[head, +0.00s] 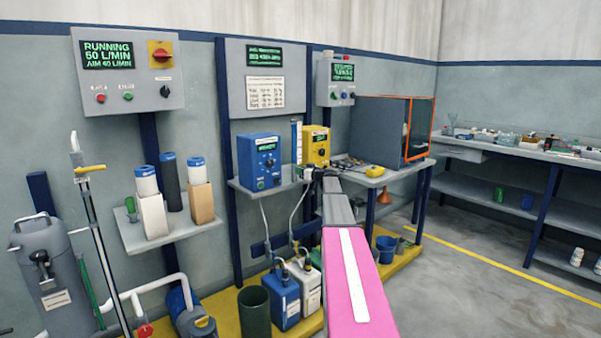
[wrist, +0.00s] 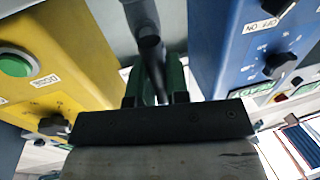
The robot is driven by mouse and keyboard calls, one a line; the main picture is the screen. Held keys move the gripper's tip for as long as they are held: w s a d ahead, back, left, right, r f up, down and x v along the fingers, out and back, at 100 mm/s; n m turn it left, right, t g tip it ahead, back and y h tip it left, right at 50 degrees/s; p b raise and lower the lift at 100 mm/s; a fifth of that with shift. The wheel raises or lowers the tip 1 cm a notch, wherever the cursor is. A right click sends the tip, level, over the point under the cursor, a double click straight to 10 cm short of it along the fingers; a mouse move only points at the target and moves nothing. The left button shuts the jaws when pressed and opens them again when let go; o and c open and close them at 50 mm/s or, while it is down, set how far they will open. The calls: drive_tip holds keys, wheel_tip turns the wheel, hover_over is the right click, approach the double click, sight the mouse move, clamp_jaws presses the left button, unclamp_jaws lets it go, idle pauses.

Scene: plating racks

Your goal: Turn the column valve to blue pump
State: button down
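The blue pump (head: 259,162) stands on the wall shelf, with the yellow pump (head: 316,146) to its right. A slim upright column (head: 296,143) stands between them. My arm reaches to the shelf, and my gripper (head: 314,173) is low between the pumps. In the wrist view the yellow pump (wrist: 60,60) is left and the blue pump (wrist: 245,45) right. My gripper's two green-padded fingers (wrist: 155,85) stand on either side of a dark lever-like part (wrist: 150,48), apparently the valve. Whether they touch it is unclear. The valve's pointing direction cannot be read.
A dark box with an orange-edged opening (head: 418,130) stands right of the yellow pump. Blue and white jugs (head: 283,298) with hoses stand below the shelf. A green bin (head: 254,310) and blue bucket (head: 386,249) are on the yellow platform. The floor at right is clear.

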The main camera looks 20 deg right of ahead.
drive_tip(key=shift+m, duration=0.3)
drive_tip(key=m+t, duration=0.1)
drive_tip(key=m, duration=0.3)
drive_tip(key=d+f+m, duration=0.1)
drive_tip(key=m, duration=0.3)
drive_tip(key=d+m+t, duration=0.1)
drive_tip(key=m, duration=0.3)
drive_tip(key=shift+w+d+f+t, duration=0.15)
drive_tip(key=shift+w+f+t, duration=0.05)
drive_tip(key=shift+w+t, duration=0.15)
drive_tip(key=shift+m+h, duration=0.3)
drive_tip(key=shift+h, duration=0.1)
drive_tip(key=c, duration=1.1)
unclamp_jaws()
drive_tip(key=v, duration=1)
drive_tip(key=shift+s+d+f, duration=0.15)
drive_tip(key=shift+s+d, duration=0.1)
drive_tip(key=shift+s, duration=0.1)
